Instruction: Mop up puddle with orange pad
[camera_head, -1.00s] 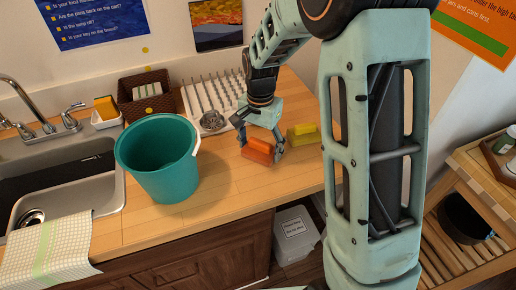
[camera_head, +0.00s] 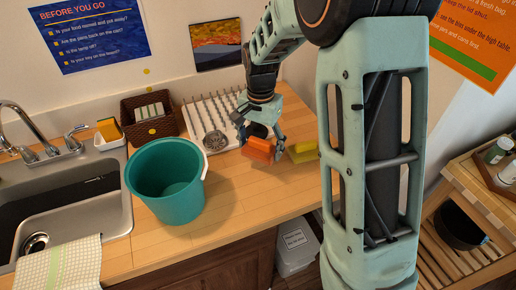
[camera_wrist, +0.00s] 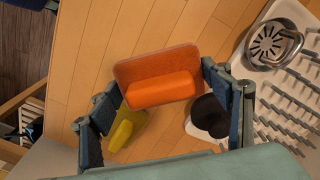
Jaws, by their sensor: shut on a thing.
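The orange pad (camera_head: 258,150), a block with a raised grip, is held between the fingers of my gripper (camera_head: 262,138). It appears lifted a little above the wooden counter. In the wrist view the orange pad (camera_wrist: 158,82) spans the gap between the two blue-padded fingers of my gripper (camera_wrist: 166,88). A similar yellow pad (camera_head: 303,151) lies just to its right on the counter. I cannot make out a puddle in either view.
A teal bucket (camera_head: 165,185) stands left of my gripper, by the sink (camera_head: 75,205). A white drying rack (camera_head: 205,118) is behind. A dark rounded thing (camera_wrist: 209,117) shows near the right finger; I cannot tell what it is. The front counter is clear.

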